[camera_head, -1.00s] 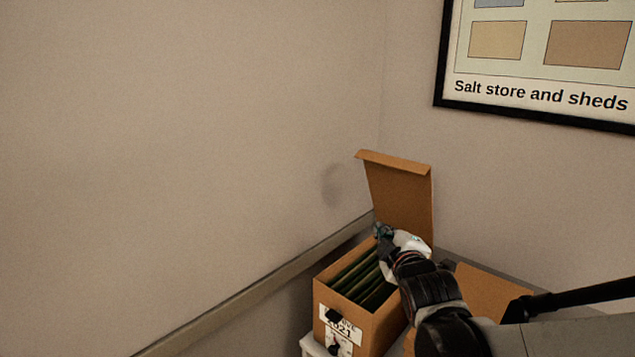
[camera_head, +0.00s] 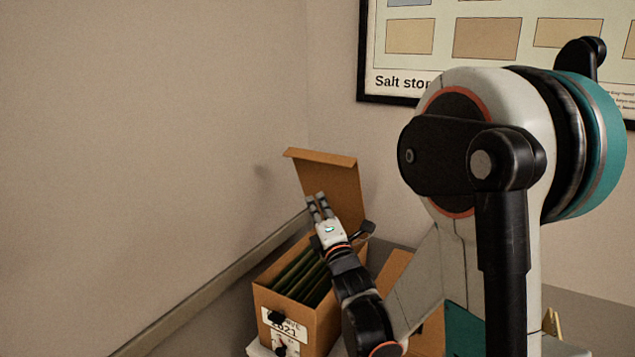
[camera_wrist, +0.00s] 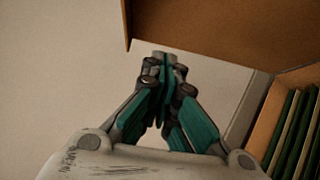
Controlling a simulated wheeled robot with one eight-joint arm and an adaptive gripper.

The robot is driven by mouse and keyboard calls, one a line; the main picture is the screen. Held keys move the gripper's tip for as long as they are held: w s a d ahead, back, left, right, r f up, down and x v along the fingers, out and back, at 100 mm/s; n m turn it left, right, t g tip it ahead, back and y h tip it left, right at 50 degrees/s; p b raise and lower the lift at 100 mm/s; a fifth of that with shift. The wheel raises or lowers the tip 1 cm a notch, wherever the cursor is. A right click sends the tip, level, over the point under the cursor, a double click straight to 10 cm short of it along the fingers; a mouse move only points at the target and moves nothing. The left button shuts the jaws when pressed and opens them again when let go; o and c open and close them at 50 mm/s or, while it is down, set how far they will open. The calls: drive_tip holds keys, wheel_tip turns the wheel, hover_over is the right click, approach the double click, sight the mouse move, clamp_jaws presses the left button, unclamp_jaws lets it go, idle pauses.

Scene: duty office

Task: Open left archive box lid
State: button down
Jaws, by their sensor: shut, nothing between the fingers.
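The left archive box (camera_head: 319,323) is brown cardboard with a white 2021 label and dark green files inside. Its lid (camera_head: 335,181) stands raised at the back, open and leaning a little. My gripper (camera_head: 317,199) is in front of the lid, above the box's back part. Its fingers are shut and empty. In the wrist view, the fingertips (camera_wrist: 163,58) are close together just below the lid's edge (camera_wrist: 215,32). The box's wall and files (camera_wrist: 292,128) show at the right there. I cannot tell whether the fingers touch the lid.
A second brown box (camera_head: 398,268) is partly hidden behind my arm to the right. A wall rail (camera_head: 215,281) runs along the left wall close to the box. A framed poster (camera_head: 361,60) hangs on the back wall.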

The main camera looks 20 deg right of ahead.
drive_tip(key=w+d+r, duration=0.1)
drive_tip(key=w, duration=0.1)
drive_tip(key=w+d+r+b, duration=0.1)
drive_tip(key=w, duration=0.2)
drive_tip(key=w+d+r, duration=0.1)
drive_tip(key=w, duration=0.1)
drive_tip(key=shift+w+d+r, duration=0.1)
drive_tip(key=shift+w+d, duration=0.1)
drive_tip(key=shift+d, duration=0.05)
drive_tip(key=shift+w+d+r, duration=0.15)
drive_tip(key=shift+d+r, duration=0.05)
drive_tip(key=shift+d, duration=0.05)
drive_tip(key=w+d+r+p, duration=0.1)
drive_tip(key=w+d+r, duration=0.2)
drive_tip(key=w+d, duration=0.2)
drive_tip(key=shift+d+r+p, duration=0.2)
drive_tip(key=shift+d+p, duration=0.2)
drive_tip(key=shift+d, duration=0.55)
